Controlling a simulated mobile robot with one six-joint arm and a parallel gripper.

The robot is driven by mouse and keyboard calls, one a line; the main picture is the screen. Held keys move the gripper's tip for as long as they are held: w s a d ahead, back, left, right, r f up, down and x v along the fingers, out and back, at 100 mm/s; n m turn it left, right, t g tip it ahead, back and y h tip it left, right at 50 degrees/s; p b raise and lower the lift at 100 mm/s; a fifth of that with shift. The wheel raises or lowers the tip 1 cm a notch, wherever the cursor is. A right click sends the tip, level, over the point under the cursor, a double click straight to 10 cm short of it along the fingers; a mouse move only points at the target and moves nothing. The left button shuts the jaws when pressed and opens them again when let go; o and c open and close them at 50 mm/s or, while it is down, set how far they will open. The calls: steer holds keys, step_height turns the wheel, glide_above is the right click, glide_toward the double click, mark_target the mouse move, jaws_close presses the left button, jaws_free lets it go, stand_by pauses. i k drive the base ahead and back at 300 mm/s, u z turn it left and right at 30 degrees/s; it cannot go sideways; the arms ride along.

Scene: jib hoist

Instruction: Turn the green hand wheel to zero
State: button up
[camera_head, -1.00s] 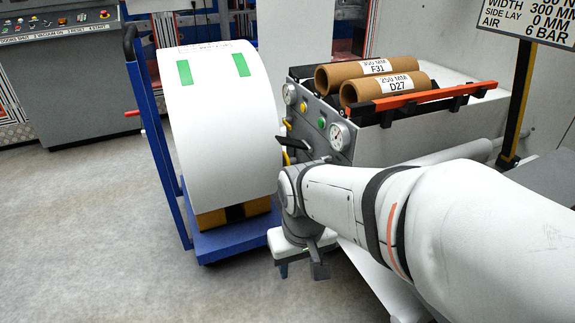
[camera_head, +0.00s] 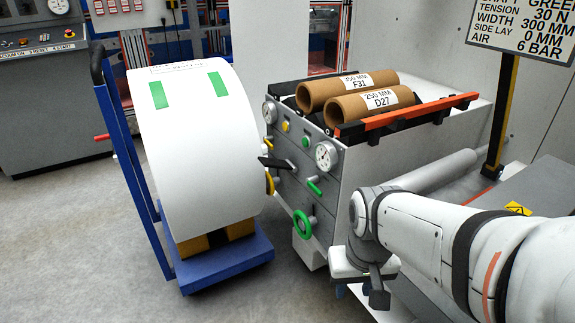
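The green hand wheel (camera_head: 302,224) is on the lower front panel of the grey machine, on a short shaft. My gripper (camera_head: 362,292) is to the right of the wheel and lower in the picture, apart from it. Its fingers point downward and are small and partly hidden by the wrist, so I cannot tell whether they are open. The wheel's scale or zero mark is too small to read.
A blue trolley (camera_head: 225,262) with a large white roll (camera_head: 195,150) stands close to the left of the panel. A black lever (camera_head: 275,163) and a yellow wheel (camera_head: 269,184) are above the green wheel. Two cardboard cores (camera_head: 345,88) lie on top. Open floor lies at left.

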mark_target(303, 225)
steer(key=z, duration=0.05)
steer(key=k, duration=1.65)
steer(key=u, duration=0.7)
steer(key=i, duration=1.65)
steer(key=u, duration=0.05)
